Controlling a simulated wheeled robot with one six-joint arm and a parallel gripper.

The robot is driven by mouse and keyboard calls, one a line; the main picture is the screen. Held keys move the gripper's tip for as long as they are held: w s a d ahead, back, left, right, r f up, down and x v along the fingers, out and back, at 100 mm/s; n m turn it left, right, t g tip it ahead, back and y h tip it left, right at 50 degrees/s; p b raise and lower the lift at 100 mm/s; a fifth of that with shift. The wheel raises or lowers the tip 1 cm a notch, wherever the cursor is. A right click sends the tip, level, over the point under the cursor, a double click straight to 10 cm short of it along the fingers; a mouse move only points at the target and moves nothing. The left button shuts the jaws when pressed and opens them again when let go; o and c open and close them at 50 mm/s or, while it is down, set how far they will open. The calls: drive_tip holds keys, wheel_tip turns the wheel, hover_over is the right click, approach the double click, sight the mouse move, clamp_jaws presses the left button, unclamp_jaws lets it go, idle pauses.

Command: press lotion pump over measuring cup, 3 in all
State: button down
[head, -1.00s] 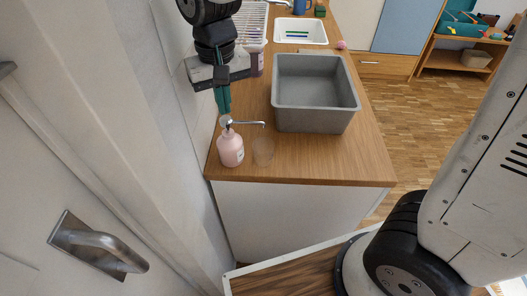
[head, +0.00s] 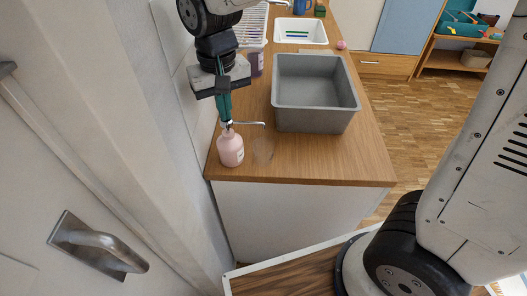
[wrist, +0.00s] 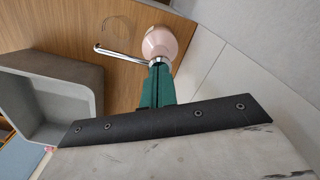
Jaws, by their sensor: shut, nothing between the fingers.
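The pink lotion bottle (head: 231,151) stands upright near the front left of the wooden counter. Its metal spout (head: 250,124) points right, over the clear measuring cup (head: 262,150), which is faint against the wood. My gripper (head: 227,119) is shut and empty, pointing down, with its green fingertips at the top of the pump, seemingly touching it. In the wrist view the fingertips (wrist: 157,68) meet the pump head, and the bottle (wrist: 162,43), spout (wrist: 120,54) and the cup's faint ring (wrist: 116,30) show beyond. The pump head is mostly hidden behind the fingers.
A grey basin (head: 315,118) stands on the counter to the right, behind the cup. A white tray (head: 301,40) and a dish rack lie further back. The wall is close on the left. The counter (head: 330,165) is clear at front right.

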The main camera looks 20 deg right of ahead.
drive_tip(key=shift+f, duration=0.6)
drive_tip(key=shift+r, duration=1.5)
drive_tip(key=shift+f, duration=0.15)
drive_tip(key=shift+f, duration=1.35)
drive_tip(key=shift+r, duration=1.45)
drive_tip(key=shift+f, duration=0.1)
